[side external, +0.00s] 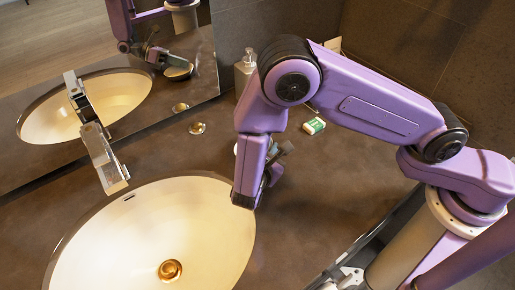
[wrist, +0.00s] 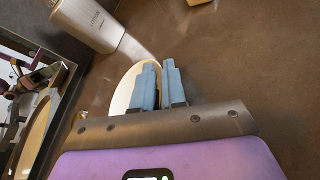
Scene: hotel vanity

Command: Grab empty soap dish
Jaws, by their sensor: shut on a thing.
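The soap dish is a pale, round-rimmed dish (wrist: 122,97) under and to the left of my gripper's fingers in the wrist view. My gripper (wrist: 159,65) is shut on the dish's rim, with its two blue-grey fingers close together over it. The fingers and palm hide part of the dish. No soap shows on its visible part. In the side view, my gripper (side external: 272,162) is mostly behind my purple forearm, and only a small pale edge of the dish (side external: 236,148) shows to its left.
A metallic dispenser bottle (side external: 245,68) stands behind the dish; it is large at the wrist view's upper left (wrist: 88,22). A green and white soap (side external: 314,126) lies to the right. The sink basin (side external: 105,235) and faucet (side external: 104,160) are to the left. Counter right of the gripper is clear.

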